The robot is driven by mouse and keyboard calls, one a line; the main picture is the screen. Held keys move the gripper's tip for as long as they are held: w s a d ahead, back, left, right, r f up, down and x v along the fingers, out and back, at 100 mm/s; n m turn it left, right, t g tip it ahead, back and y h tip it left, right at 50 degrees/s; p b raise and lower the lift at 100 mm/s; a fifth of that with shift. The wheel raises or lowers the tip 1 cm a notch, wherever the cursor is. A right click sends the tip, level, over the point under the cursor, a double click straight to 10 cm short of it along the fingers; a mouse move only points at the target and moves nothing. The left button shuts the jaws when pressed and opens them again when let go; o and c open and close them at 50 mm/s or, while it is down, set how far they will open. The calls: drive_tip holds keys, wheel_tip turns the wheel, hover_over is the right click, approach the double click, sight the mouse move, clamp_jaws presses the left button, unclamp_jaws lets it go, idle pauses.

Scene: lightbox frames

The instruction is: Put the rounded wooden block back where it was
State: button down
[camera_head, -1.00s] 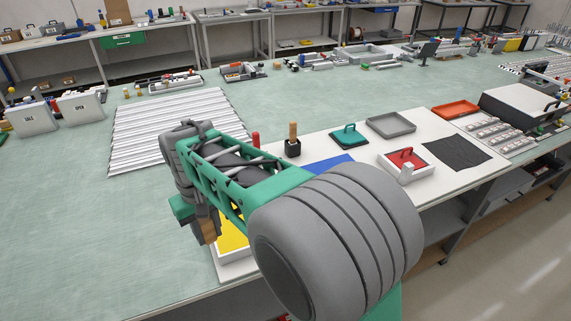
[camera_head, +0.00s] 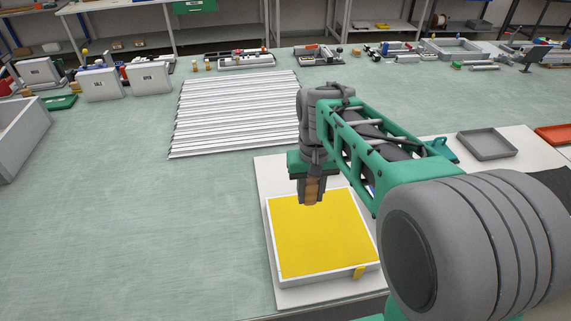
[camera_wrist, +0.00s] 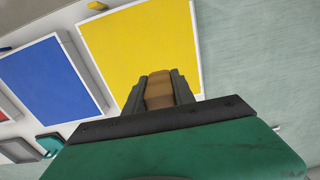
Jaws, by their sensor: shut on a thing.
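The rounded wooden block (camera_head: 312,190) is brown and is held between the fingers of my gripper (camera_head: 312,198). It also shows in the wrist view (camera_wrist: 159,90), clasped between the two dark fingers (camera_wrist: 159,92). My gripper is shut on it and points down near the far edge of a yellow square panel (camera_head: 325,238) with a white rim. The yellow panel also fills the middle of the wrist view (camera_wrist: 137,42). I cannot tell the exact height of the block above it.
A blue panel (camera_wrist: 48,78) lies beside the yellow one in the wrist view. Ribbed white slats (camera_head: 235,112) lie behind. A grey tray (camera_head: 487,145) stands at right.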

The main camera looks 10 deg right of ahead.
drive_tip(key=w+f+m+b, duration=0.2)
drive_tip(key=w+b, duration=0.1)
drive_tip(key=w, duration=0.4)
drive_tip(key=w+f+m+b, duration=0.2)
drive_tip(key=w+f+b, duration=0.1)
drive_tip(key=w, duration=0.3)
drive_tip(key=p, duration=0.5)
hover_over(287, 179)
drive_tip(key=f, duration=0.8)
drive_tip(key=shift+s, duration=0.2)
drive_tip(key=shift+w+f, duration=0.15)
drive_tip(key=shift+f, duration=0.15)
wheel_tip(287, 179, down, 3)
drive_tip(key=shift+w+f+p, duration=0.1)
drive_tip(key=shift+f+p, duration=0.05)
drive_tip(key=shift+p, duration=0.5)
drive_tip(key=shift+f, duration=0.2)
drive_tip(key=c, duration=1.1)
unclamp_jaws()
drive_tip(key=shift+o, duration=0.2)
